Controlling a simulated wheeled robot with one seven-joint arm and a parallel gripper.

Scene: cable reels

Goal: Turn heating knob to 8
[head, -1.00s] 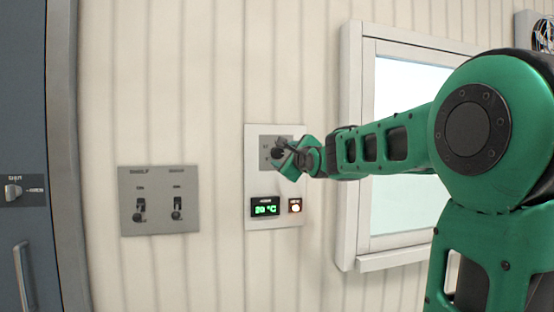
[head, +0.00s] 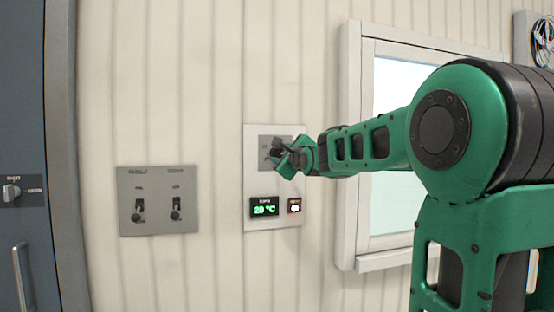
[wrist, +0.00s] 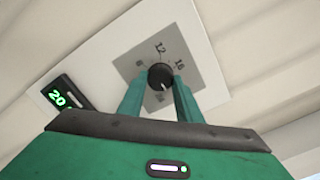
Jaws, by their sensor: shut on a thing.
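The heating knob (wrist: 160,76) is round and black with a light pointer mark. It sits on a grey dial plate (wrist: 197,60) with the numbers 12 and 16 legible in the wrist view; another mark at the left is too blurred to read. My gripper (wrist: 160,84) is shut on the knob, one finger on each side. In the head view my gripper (head: 284,158) covers most of the knob in front of the white panel (head: 257,226). Below the dial, a display (head: 265,207) reads 20 °C in green; it also shows in the wrist view (wrist: 60,97).
A small lit indicator (head: 294,206) sits right of the display. A grey plate with two switches (head: 158,201) is on the wall at left. A blue-grey door (head: 22,110) stands at far left, and a white-framed window (head: 353,150) is right of the panel.

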